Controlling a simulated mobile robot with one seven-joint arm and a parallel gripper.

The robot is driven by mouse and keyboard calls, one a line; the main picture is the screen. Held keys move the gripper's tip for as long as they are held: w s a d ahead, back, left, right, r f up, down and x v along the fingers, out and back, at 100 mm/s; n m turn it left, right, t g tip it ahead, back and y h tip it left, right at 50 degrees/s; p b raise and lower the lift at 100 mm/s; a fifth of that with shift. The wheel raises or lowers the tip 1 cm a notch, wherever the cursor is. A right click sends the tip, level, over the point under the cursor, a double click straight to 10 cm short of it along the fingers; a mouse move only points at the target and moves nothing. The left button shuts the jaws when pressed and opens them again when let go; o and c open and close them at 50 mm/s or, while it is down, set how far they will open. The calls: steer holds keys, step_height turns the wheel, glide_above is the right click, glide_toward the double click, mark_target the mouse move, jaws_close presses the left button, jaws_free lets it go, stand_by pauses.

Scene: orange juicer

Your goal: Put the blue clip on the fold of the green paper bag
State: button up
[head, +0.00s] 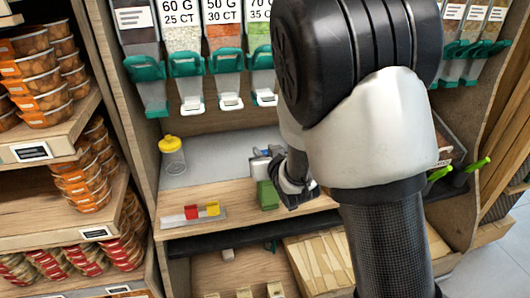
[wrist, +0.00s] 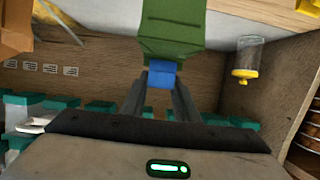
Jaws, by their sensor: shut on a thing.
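The green paper bag (head: 267,195) stands on the wooden counter, just left of my gripper (head: 291,190). In the wrist view the bag (wrist: 172,28) fills the upper middle, its near end pointing towards my fingers. The blue clip (wrist: 162,76) sits between my two fingertips, and my gripper is shut on it. The clip overlaps the end of the bag in the picture; I cannot tell whether it grips the fold. In the head view my arm and gripper hide the clip.
A strip (head: 181,219) with a red clip (head: 191,212) and a yellow clip (head: 213,209) lies left of the bag. A yellow-lidded jar (head: 172,155) stands behind. Dispensers with teal spouts (head: 187,66) hang above. Shelves of orange tubs (head: 40,85) are at left.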

steer(key=shift+f+b, duration=0.15)
steer(key=shift+b, duration=0.25)
stand_by(0.5)
steer(key=o, duration=1.1)
steer(key=shift+s, duration=0.1)
